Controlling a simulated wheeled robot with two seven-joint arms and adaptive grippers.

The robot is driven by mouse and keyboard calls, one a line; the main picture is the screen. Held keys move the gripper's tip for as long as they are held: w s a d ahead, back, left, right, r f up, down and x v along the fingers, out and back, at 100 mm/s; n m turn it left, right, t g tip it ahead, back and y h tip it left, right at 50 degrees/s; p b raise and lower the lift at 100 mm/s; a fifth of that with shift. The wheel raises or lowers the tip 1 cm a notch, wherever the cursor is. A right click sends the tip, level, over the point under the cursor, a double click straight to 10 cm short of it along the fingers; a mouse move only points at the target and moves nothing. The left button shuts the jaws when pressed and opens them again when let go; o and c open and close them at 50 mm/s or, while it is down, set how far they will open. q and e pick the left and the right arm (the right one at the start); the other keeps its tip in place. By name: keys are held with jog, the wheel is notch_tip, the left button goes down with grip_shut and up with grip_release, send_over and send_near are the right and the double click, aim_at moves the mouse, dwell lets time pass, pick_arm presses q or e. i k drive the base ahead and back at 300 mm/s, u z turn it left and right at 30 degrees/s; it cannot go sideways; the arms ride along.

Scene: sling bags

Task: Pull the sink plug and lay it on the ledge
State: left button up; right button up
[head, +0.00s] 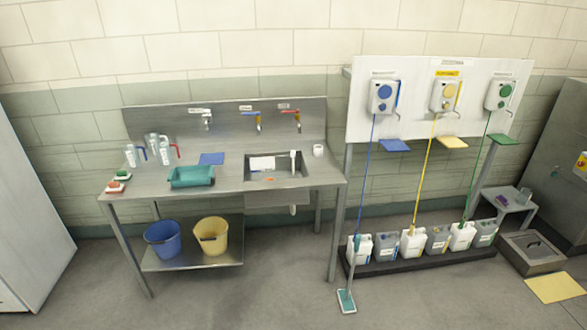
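The sink (252,176) is a dark rectangular basin set in the steel counter (225,188). A slim white upright piece (293,160) stands at the right side of the basin; it may be the plug, but I cannot tell for sure. A small orange-red item (268,180) lies low in the basin. A white sheet or label (262,163) is at the basin's back left. The basin floor is too dark and small to show more. A flat steel strip of counter lies around the basin. Neither of my grippers is in view.
A teal tray (192,176) stands left of the sink, a white cup (318,150) right of it. Clear jugs (157,147) and brushes (118,180) are at the counter's left. Three taps hang above. A teal-headed mop (346,300) leans near the counter's right end. Floor in front is clear.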

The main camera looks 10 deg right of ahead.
aim_at(324, 171)
jog(key=k, duration=1.3)
jog(key=z, duration=0.75)
jog(key=i, duration=1.15)
jog(key=z, duration=0.55)
jog(key=i, duration=1.2)
jog(key=u, duration=1)
jog(key=i, duration=0.9)
jog(key=u, duration=1)
